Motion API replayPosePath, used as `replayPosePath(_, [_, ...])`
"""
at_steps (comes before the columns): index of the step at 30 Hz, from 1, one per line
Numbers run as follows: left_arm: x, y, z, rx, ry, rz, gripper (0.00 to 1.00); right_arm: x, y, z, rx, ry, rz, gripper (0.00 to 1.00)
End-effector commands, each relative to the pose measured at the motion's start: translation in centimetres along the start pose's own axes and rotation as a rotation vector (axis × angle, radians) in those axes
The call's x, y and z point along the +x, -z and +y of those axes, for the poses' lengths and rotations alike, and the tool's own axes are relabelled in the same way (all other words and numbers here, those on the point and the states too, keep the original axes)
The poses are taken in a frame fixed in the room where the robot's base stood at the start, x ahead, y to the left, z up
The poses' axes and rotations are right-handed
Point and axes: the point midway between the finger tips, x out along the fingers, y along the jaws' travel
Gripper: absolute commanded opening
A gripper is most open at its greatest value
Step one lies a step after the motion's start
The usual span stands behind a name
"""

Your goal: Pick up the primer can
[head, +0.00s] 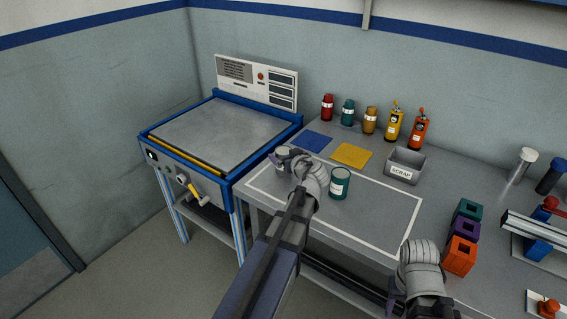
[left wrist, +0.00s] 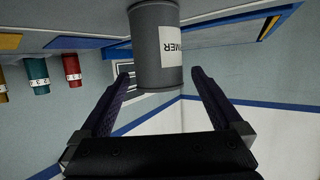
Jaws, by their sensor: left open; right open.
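The primer can (left wrist: 156,45) is a grey cylinder with a white label, partly readable, in the left wrist view. In the head view the can (head: 281,153) stands at the left end of the white-outlined area on the bench, partly hidden by my left gripper. My left gripper (head: 290,163) is open at the can. In the left wrist view its fingertips (left wrist: 160,73) lie on either side of the can, with a gap visible at each side. My right gripper (head: 393,300) is open over the near right part of the bench, its fingers mostly hidden.
A teal can (head: 339,184) stands right of my left gripper. Blue (head: 311,141) and yellow (head: 351,155) mats, a scrap bin (head: 405,165) and several bottles lie behind. A blue-framed machine (head: 222,135) stands left. Coloured blocks (head: 460,256) stand right.

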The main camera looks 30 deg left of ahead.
Motion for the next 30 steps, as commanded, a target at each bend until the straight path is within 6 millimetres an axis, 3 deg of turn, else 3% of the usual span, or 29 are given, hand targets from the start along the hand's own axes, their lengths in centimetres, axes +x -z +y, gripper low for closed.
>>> replayPosePath(5, [1.3,0.0,0.1,-0.001,0.001,0.0,1.0,0.4,0.0,0.0,0.0,0.0,0.0,0.5])
replayPosePath(12, [4.7,0.0,0.2,0.0,0.001,0.0,1.0,1.6,0.1,-0.1,0.0,0.0,0.0,0.5])
replayPosePath(20, [5.1,0.2,0.1,0.0,0.0,-0.001,1.0,1.6,0.1,-0.1,0.0,0.0,0.0,0.5])
replayPosePath(30, [5.1,0.2,0.1,0.0,0.0,0.0,0.64,1.6,0.1,-0.1,0.0,0.0,0.0,0.5])
